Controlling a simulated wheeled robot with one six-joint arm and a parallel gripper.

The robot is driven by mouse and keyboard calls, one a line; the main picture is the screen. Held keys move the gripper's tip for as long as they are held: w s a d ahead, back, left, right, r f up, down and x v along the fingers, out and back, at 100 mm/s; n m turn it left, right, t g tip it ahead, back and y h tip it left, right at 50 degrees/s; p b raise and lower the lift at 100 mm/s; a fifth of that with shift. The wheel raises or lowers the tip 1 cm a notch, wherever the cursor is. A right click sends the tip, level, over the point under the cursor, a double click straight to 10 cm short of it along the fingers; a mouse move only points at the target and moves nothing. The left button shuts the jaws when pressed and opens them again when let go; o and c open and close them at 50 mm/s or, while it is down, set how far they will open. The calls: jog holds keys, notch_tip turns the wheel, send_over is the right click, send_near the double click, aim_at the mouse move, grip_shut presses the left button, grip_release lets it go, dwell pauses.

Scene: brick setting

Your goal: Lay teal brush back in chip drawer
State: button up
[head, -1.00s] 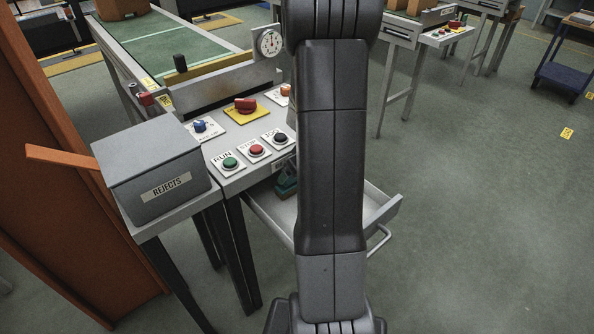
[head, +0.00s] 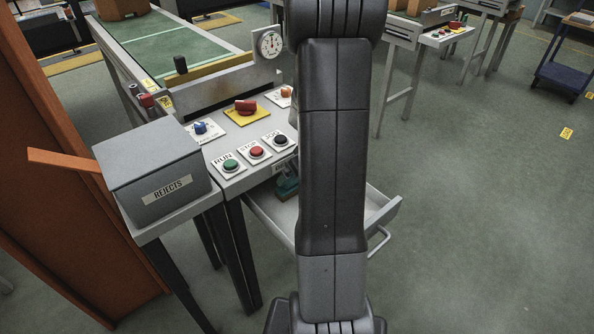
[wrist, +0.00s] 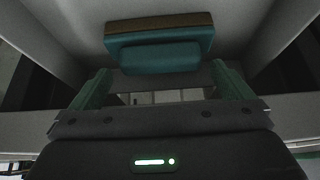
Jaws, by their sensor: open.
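The teal brush (wrist: 158,42), a teal block with a brown strip along its far edge, lies inside the drawer in the wrist view. My gripper (wrist: 161,76) is open, its two green fingers apart just on the near side of the brush, with nothing between the tips. The chip drawer (head: 382,212) is pulled out under the control panel in the head view. My arm hides the drawer's middle and most of the gripper there. A small teal patch shows in the drawer's back left; I cannot tell whether it is brush or finger.
The control panel (head: 228,172) with RUN, STOP and JOG buttons overhangs the drawer. A grey REJECTS box (head: 152,176) stands to its left, beside an orange-brown post (head: 60,170). A green conveyor (head: 165,42) is behind. The floor to the right is open.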

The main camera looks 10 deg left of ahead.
jog(key=p+v, duration=0.1)
jog(key=v, duration=1.1)
jog(key=shift+s+d, duration=0.2)
jog(key=shift+s, duration=0.15)
jog(key=shift+c, duration=0.2)
dwell(0.4)
